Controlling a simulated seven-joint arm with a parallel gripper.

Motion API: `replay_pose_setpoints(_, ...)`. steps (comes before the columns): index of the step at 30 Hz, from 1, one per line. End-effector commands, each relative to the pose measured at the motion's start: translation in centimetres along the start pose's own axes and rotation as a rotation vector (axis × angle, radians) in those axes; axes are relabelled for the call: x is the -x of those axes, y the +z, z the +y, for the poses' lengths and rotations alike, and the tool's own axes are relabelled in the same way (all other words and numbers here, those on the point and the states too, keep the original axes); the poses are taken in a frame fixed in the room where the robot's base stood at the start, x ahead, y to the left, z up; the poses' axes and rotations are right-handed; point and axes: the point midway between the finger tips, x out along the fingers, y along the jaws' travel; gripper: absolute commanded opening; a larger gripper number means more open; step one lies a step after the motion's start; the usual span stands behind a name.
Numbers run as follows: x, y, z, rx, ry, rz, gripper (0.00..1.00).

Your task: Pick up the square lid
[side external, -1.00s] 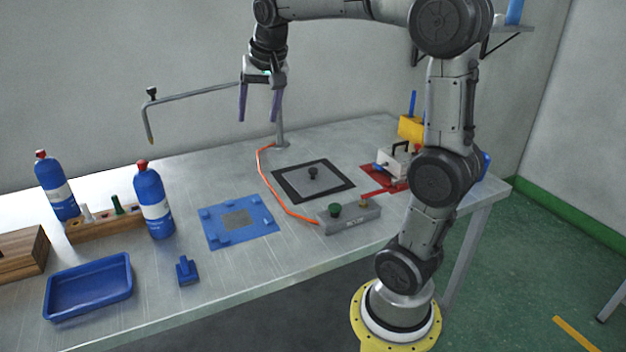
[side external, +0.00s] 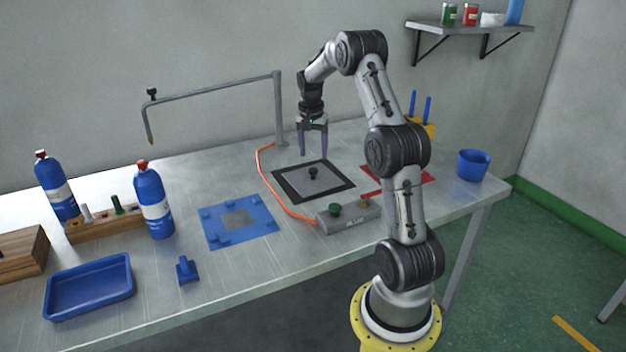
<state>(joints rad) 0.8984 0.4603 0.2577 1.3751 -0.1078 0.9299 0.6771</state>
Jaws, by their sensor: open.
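The square lid (side external: 298,181) is a flat grey plate with a dark round knob (side external: 313,173) at its middle. It lies in a black square frame (side external: 334,194) on the metal table. My gripper (side external: 312,156) is open and empty, pointing down. Its purple fingers hang just above the knob in the picture, apart from it. How far above or behind the knob they are is hard to tell.
An orange cable (side external: 262,170) curves past the lid's left side. A grey control box (side external: 350,217) with a green button stands in front. A blue fixture plate (side external: 259,219) lies to the left. A bent metal arm on a post (side external: 279,110) rises behind. A red mat (side external: 369,171) is partly hidden by my arm.

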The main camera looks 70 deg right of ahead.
Motion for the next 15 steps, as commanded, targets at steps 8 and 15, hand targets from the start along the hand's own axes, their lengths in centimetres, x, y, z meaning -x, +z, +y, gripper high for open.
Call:
replay_pose_setpoints(8,-2.5,0.0,0.0,0.000,0.000,0.001,0.69)
replay_pose_setpoints(15,-5.5,0.5,-0.2,0.001,0.002,-0.002,0.69)
